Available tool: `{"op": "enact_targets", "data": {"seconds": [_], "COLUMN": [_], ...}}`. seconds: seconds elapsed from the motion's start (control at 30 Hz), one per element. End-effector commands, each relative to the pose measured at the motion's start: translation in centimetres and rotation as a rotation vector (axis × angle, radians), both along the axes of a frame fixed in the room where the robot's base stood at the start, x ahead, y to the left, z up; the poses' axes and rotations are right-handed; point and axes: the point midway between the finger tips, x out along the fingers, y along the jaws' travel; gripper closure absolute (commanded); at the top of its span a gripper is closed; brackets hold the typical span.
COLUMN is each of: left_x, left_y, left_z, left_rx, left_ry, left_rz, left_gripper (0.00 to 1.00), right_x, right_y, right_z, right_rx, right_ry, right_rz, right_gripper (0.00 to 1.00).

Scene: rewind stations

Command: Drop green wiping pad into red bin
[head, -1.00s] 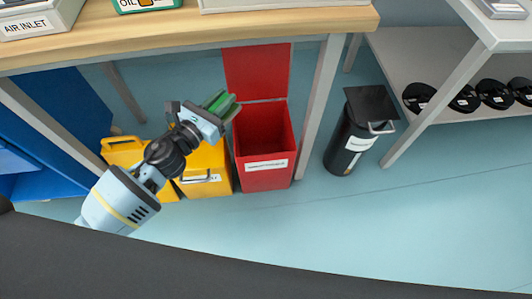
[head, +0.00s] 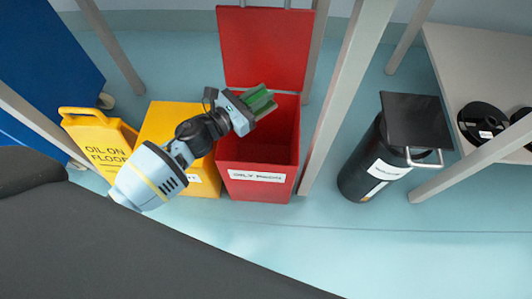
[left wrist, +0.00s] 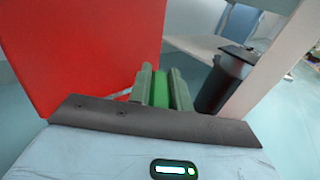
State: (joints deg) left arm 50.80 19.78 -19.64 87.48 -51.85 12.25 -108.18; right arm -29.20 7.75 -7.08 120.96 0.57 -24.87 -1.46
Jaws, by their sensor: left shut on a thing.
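My left gripper (head: 257,101) is shut on the green wiping pad (head: 260,99). It holds the pad over the open top of the red bin (head: 257,182), near the bin's upper left part in the head view. The red bin's lid (head: 265,48) stands raised behind. In the left wrist view the green pad (left wrist: 160,90) shows between the two fingers, with the red lid (left wrist: 90,50) to the left. The bin's opening is hidden in the wrist view. My right gripper is not in view.
A yellow bin (head: 203,182) and a yellow floor sign (head: 97,143) stand left of the red bin. A table leg (head: 345,95) rises close on its right. A black bin (head: 372,170) stands farther right, near a shelf with black spools (head: 482,125). The front floor is clear.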

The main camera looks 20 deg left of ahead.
Motion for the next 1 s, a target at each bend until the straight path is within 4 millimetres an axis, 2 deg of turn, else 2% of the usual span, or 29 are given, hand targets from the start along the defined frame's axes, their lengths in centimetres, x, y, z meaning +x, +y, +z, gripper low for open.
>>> {"op": "enact_targets", "data": {"seconds": [0.27,0.7,1.0], "left_x": [0.0,0.0,0.0], "left_y": [0.0,-0.1,0.0], "left_z": [-0.9,-5.5,-5.9], "left_rx": [-0.001,-0.003,-0.001], "left_ry": [0.002,0.004,0.0], "left_rz": [0.0,-0.001,0.0], "left_gripper": [1.0,1.0,1.0], "right_x": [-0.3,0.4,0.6], "right_y": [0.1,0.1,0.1], "right_z": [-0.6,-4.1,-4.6], "right_rx": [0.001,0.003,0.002], "right_ry": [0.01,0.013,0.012], "right_rz": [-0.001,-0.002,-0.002], "right_gripper": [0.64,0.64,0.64]}}
